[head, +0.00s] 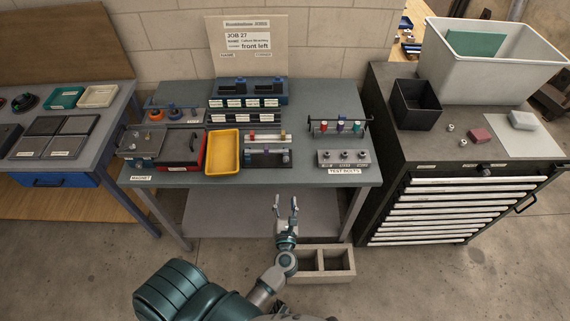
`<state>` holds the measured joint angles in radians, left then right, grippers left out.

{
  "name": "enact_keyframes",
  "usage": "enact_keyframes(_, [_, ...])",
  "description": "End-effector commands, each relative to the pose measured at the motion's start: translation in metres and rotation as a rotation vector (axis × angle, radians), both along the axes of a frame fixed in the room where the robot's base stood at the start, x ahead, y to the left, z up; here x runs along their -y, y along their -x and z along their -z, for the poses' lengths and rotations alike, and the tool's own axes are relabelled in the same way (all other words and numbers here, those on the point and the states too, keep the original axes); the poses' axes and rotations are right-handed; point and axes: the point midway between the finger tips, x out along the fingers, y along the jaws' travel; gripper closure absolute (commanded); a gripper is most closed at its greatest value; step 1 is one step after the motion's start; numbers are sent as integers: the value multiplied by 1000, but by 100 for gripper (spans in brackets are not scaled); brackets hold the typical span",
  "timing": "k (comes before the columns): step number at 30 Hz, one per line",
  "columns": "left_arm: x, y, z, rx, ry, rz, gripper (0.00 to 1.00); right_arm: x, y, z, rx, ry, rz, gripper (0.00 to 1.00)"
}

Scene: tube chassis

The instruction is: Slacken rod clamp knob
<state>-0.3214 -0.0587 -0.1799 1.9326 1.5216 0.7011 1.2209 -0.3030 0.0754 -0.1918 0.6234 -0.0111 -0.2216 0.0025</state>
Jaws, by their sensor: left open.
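My left gripper (286,201) is open and empty, its fingers pointing up the picture. It shows below the front edge of the workbench (345,178), apart from everything on it. A dark stand with a horizontal rod (353,118) and red, blue and green pieces is at the bench's back right. A second fixture with rods (266,146) and a red piece is at the bench's middle. I cannot tell which of these carries the rod clamp knob; the parts are too small. My right gripper is not in view.
A yellow tray (223,152) and a red-edged box (181,150) are left of the rod fixture. A block with several knobs (343,159) is at front right. A concrete block (340,265) is on the floor near my gripper. A drawer cabinet (390,150) stands right.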

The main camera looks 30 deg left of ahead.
Motion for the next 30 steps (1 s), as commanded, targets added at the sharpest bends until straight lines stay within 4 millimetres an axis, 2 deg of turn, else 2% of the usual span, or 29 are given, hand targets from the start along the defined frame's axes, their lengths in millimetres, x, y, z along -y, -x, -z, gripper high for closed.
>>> enact_keyframes(5, [-14, -27, -4, 4, -6, 1, 51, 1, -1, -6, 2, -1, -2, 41])
enact_keyframes(18, [-68, -114, -4, 3, -10, 2, 51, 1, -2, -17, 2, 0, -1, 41])
enact_keyframes(24, [-81, -137, -3, 3, -8, 3, 51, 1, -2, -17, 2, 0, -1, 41])
enact_keyframes(30, [-85, -143, -3, 2, -7, 3, 51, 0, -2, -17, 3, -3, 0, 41])
